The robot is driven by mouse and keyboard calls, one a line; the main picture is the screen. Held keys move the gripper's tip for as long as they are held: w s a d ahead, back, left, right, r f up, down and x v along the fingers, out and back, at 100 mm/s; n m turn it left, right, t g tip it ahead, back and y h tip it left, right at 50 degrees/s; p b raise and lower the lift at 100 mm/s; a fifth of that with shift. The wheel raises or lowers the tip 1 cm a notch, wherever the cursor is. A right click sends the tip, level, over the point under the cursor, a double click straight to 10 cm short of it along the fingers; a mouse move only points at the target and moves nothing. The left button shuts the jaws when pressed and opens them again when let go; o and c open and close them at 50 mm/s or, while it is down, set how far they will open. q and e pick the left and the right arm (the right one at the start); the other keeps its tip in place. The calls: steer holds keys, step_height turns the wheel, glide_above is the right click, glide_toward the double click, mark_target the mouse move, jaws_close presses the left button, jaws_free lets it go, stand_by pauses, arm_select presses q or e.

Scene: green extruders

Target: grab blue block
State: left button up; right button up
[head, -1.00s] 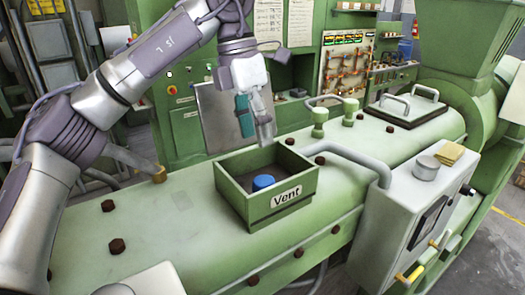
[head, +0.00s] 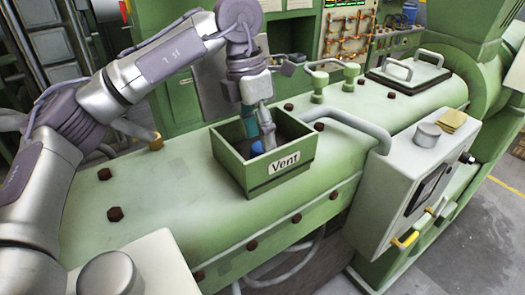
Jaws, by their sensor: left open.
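The blue block (head: 257,148) sits inside the green box labelled Vent (head: 284,182), on top of the green machine. Only part of the block shows, because the gripper covers some of it. My left gripper (head: 261,141) is open and reaches down into the box from above, with its fingers right at the block. I cannot tell whether a finger touches the block. My right gripper is not in view.
A curved grey pipe (head: 352,126) runs close to the box's right side. A grey control cabinet (head: 400,182) with a knob stands further right. Bolts dot the machine top.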

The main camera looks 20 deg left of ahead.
arm_select(q)
step_height(320, 180, down, 3)
steer(key=shift+s+d+r, duration=0.1)
steer(key=shift+s+d, duration=0.05)
steer(key=c, duration=0.9)
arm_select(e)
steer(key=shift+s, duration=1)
